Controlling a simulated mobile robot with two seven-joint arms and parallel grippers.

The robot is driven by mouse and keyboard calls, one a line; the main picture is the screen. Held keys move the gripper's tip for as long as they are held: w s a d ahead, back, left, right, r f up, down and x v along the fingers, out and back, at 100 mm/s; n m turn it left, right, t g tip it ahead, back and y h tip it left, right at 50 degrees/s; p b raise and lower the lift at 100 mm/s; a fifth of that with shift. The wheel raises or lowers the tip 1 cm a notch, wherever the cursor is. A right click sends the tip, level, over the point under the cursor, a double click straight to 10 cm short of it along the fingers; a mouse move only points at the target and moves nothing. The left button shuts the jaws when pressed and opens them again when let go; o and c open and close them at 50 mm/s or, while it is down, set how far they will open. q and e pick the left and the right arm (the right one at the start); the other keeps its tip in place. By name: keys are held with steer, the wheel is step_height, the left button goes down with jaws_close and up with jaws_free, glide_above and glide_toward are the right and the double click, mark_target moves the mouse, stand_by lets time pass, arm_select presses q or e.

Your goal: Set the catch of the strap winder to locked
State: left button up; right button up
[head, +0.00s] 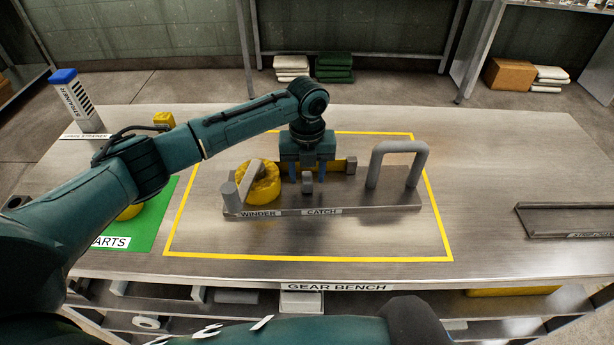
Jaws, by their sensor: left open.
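The strap winder is a grey metal plate (380,203) on the bench, carrying a yellow reel with a grey crank (258,184) above the WINDER label. A small grey block (307,183), apparently the catch, stands above the CATCH label (322,211). My right gripper is not in view.
A grey arched handle (399,150) rises at the plate's right end. A yellow line (436,215) frames the winder. A blue-capped strainer (76,103) stands back left, near a green parts mat (158,215). A grey tray (560,222) lies right. The bench between is clear.

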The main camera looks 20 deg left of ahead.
mark_target(307, 176)
arm_select(q)
step_height(307, 176, up, 11)
steer(key=shift+r+b, duration=0.2)
steer(key=shift+b, duration=0.1)
